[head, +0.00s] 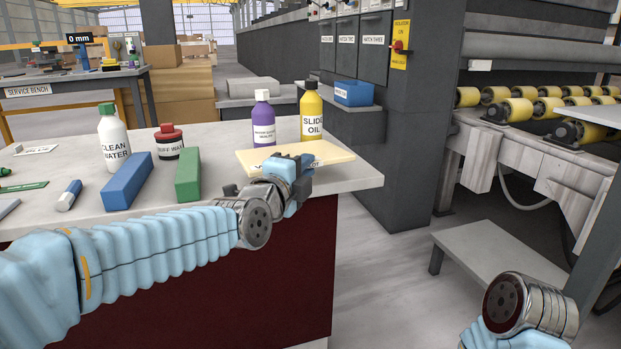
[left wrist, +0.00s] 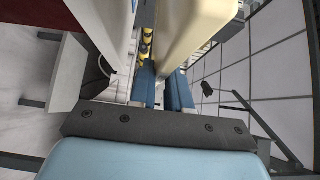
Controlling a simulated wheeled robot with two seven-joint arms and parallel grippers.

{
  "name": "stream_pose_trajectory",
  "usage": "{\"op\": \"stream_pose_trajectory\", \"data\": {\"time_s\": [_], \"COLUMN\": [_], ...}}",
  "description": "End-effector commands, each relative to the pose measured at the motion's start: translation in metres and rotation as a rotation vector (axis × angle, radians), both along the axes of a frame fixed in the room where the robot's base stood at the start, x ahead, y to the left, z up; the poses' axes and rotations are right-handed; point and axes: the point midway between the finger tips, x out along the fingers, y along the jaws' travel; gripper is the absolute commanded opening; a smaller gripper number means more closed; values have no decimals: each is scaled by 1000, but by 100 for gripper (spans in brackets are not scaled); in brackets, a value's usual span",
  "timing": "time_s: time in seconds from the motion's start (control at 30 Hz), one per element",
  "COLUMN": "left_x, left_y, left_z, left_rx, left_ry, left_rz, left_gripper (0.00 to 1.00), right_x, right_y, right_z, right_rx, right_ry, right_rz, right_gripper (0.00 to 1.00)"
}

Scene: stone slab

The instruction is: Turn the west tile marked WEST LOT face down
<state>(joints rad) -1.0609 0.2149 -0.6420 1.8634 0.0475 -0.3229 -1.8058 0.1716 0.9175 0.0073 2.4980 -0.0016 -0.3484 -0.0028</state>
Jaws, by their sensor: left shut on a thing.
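A cream tile (head: 258,162) shows at the right end of the stone slab (head: 225,205), its broad face upward. Dark lettering on that face is mostly hidden behind my gripper, so I cannot read it in full. My left gripper (head: 300,172) is at the tile's near edge and shut on it. In the left wrist view the tile (left wrist: 195,35) runs up from between the blue fingers (left wrist: 167,88). I cannot tell whether the tile rests on the slab or is slightly raised. My right arm shows at the lower right, but its gripper is out of view.
A purple bottle (head: 264,122) and a SLIDE OIL bottle (head: 311,112) stand just behind the tile. Left of it are a green block (head: 187,175), a blue block (head: 127,181), a red-capped jar (head: 168,143) and a CLEAN WATER bottle (head: 114,140).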

Motion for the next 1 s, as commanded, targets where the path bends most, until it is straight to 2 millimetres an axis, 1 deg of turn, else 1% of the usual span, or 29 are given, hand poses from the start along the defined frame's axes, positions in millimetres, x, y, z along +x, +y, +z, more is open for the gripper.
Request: {"op": "stream_pose_trajectory", "data": {"time_s": [0.03, 0.1, 0.2, 0.3, 0.5, 0.57, 0.7, 0.83, 1.0], "left_x": [-11, -26, -48, -65, -88, -92, -96, -97, -97], "left_y": [3, 12, 25, 35, 48, 50, 52, 52, 52], "left_z": [26, 44, 53, 58, 65, 70, 85, 98, 115], "left_rx": [-8, -9, -9, -7, -3, -3, 1, 1, 0], "left_ry": [-8, -4, 0, 0, 0, -2, -3, -3, -3], "left_rz": [-6, -7, -4, -2, 0, 0, 1, 1, 0], "left_gripper": [0, 0, 0, 0, 0, 0, 0, 0, 0], "right_x": [0, 1, 1, 1, -2, -3, -5, -7, -7], "right_y": [-1, -2, -4, -4, 4, 6, 11, 16, 17], "right_z": [17, 32, 51, 65, 82, 87, 105, 118, 137], "right_rx": [-2, -5, -10, -12, 1, 3, 12, 19, 21], "right_ry": [-1, -5, -8, -9, -2, 0, 3, 5, 7], "right_rz": [-1, -3, -6, -6, 8, 11, 20, 29, 33], "right_gripper": [43, 43, 43, 43, 43, 43, 43, 43, 43]}}
